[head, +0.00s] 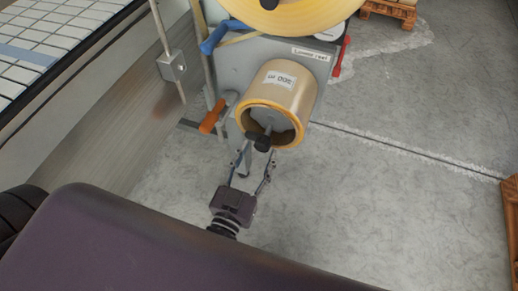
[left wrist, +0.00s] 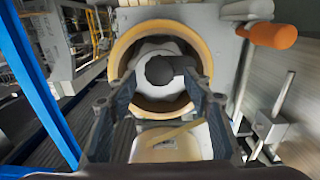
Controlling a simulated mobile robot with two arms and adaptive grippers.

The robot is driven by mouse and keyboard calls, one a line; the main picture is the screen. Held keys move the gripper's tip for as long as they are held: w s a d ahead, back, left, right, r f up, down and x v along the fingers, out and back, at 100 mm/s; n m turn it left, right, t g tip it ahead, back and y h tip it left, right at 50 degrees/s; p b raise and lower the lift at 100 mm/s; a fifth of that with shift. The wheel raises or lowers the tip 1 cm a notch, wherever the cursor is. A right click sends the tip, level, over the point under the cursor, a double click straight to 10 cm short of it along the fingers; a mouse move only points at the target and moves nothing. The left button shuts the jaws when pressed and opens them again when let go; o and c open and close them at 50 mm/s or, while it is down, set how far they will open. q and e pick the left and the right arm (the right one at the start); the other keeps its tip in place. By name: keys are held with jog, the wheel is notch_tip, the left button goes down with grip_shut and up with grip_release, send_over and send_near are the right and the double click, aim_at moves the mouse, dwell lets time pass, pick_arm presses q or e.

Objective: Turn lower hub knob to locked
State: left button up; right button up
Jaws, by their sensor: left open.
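The lower hub knob (head: 258,142) is a black knob at the centre of the lower tape roll (head: 282,88), which is tan and labelled. In the left wrist view the knob (left wrist: 166,70) sits in front of the pale hub (left wrist: 160,99) inside the roll's yellow-rimmed core. My left gripper (head: 252,162) is open just in front of the roll. In the left wrist view its two fingers stand on either side of the knob, apart from each other; I cannot tell whether either touches it. My right gripper is not in view.
An orange handle (head: 212,116) sticks out left of the roll, with a blue handle (head: 219,34) above. A larger yellow roll (head: 290,14) hangs over the lower one. A red lever (head: 338,58) is at the right. Open concrete floor lies to the right.

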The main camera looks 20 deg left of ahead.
pick_arm(q)
jog(key=shift+w, duration=0.65)
jog(key=c, duration=1.1)
